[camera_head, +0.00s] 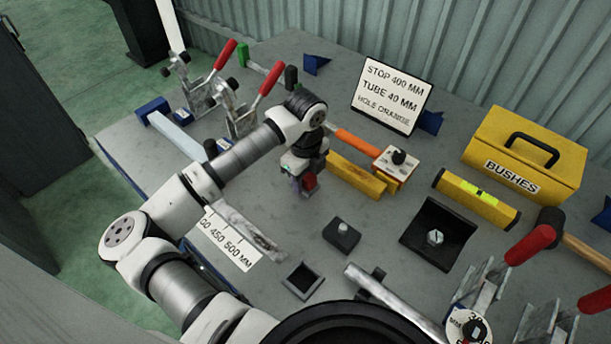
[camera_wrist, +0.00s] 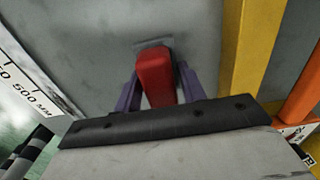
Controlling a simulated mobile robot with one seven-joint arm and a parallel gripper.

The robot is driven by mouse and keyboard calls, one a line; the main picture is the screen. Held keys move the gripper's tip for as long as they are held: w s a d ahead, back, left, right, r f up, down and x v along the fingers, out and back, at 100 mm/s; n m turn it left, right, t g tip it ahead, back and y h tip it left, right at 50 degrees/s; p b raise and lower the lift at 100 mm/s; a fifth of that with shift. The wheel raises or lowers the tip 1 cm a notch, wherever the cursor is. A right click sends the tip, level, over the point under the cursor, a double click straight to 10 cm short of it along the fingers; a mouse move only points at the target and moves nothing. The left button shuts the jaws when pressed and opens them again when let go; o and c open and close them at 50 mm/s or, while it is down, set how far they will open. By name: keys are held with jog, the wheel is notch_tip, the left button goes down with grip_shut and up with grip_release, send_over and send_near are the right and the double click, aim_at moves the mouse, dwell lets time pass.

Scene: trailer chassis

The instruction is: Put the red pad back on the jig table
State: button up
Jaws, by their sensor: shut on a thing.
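The red pad (camera_wrist: 155,75) is between the two purple fingers of my gripper (camera_wrist: 160,88) in the wrist view. My gripper is shut on it. In the head view the red pad (camera_head: 309,181) is a small red patch at the lower end of my gripper (camera_head: 304,186), partly hidden by it. The pad is over the middle of the grey jig table (camera_head: 385,240), close to its surface. A darker grey patch shows at the pad's far end in the wrist view. I cannot tell whether the pad touches the table.
A yellow bar (camera_head: 355,176) lies just right of my gripper, beside an orange-handled tool (camera_head: 357,142). A black block (camera_head: 342,236), a small open square tray (camera_head: 301,281) and a black dish (camera_head: 438,234) are nearer. Red-handled clamps (camera_head: 240,120) stand behind left. A yellow BUSHES box (camera_head: 525,155) stands right.

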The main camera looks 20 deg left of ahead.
jog(key=shift+f, duration=0.15)
jog(key=o, duration=0.9)
notch_tip(320, 180, up, 12)
jog(key=b, duration=0.3)
jog(key=shift+r, duration=0.25)
